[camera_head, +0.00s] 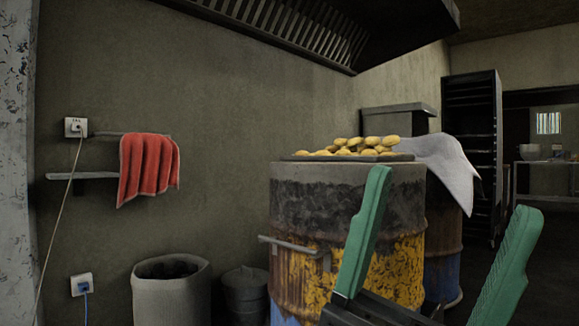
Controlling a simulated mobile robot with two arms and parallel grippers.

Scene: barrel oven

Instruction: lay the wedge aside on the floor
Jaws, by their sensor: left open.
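I see no wedge in this view. My left gripper (453,191) is at the lower right, with its two green fingers spread wide apart and pointing up. Nothing shows between the fingers, and it is in front of the barrel oven (300,235), covering part of its right side. The oven is a rusty drum with a dark band and worn yellow paint. The floor (550,285) shows only as a dark area at the lower right. My right gripper does not show.
Several round buns (372,143) lie on top of the oven. A white cloth (440,163) hangs behind it. A bin (172,292) and a lidded bucket (245,292) stand to its left. A red towel (147,167) hangs on the wall. A dark rack (473,140) stands at back right.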

